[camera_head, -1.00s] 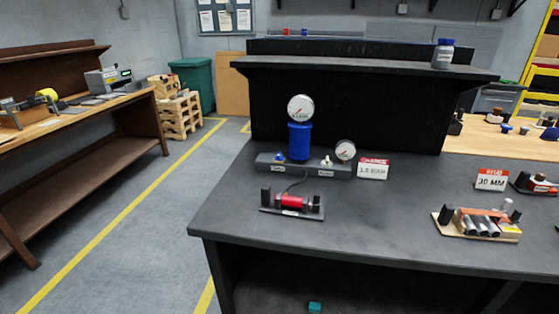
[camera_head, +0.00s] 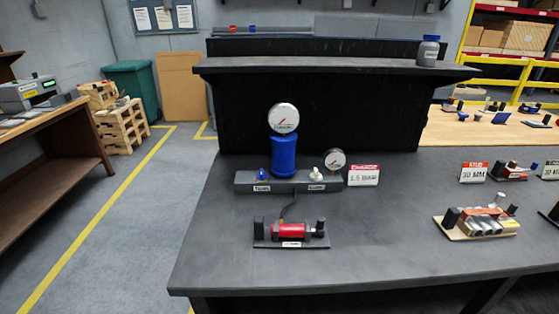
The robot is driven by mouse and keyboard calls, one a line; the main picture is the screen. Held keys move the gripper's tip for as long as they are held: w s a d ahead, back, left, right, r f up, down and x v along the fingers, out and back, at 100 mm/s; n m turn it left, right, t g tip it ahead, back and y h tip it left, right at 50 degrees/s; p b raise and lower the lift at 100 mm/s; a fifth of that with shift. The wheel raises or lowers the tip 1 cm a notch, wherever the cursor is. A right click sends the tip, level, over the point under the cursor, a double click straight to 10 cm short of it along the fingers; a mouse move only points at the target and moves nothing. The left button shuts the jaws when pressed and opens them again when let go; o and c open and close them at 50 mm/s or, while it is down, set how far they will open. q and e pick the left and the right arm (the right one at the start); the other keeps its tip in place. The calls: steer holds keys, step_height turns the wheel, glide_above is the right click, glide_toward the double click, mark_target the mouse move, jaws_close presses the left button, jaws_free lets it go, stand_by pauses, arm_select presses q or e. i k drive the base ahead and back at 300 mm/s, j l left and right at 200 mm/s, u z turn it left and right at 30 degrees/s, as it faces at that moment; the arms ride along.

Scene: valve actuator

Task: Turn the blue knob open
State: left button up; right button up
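A small blue knob (camera_head: 262,175) sits at the left end of a dark grey manifold block (camera_head: 240,185) on the dark workbench, above a small label. A white knob (camera_head: 316,173) sits towards the block's right end. A blue cylinder (camera_head: 284,156) stands on the block with a round gauge (camera_head: 283,118) on top. A smaller gauge (camera_head: 335,160) stands at the right end. A red cylinder actuator (camera_head: 290,231) on a dark base lies in front, joined to the block by a thin hose. Neither of my grippers is in view.
The dark workbench (camera_head: 390,235) is mostly clear. A red and white sign (camera_head: 363,175) stands right of the block. A wooden board with metal cylinders (camera_head: 476,223) lies further right. A raised black shelf (camera_head: 330,66) stands behind. Open floor lies to the left.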

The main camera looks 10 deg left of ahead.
mark_target(261, 176)
steer(key=i+j+z, duration=0.2)
steer(key=j+z, duration=0.25)
steer(key=j, duration=0.2)
steer(key=j+z, duration=0.4)
steer(key=j, duration=0.3)
steer(key=j+z, duration=0.45)
steer(key=j, duration=0.25)
steer(key=k+j+z, duration=0.1)
steer(key=j+z, duration=0.35)
steer(key=j, duration=0.25)
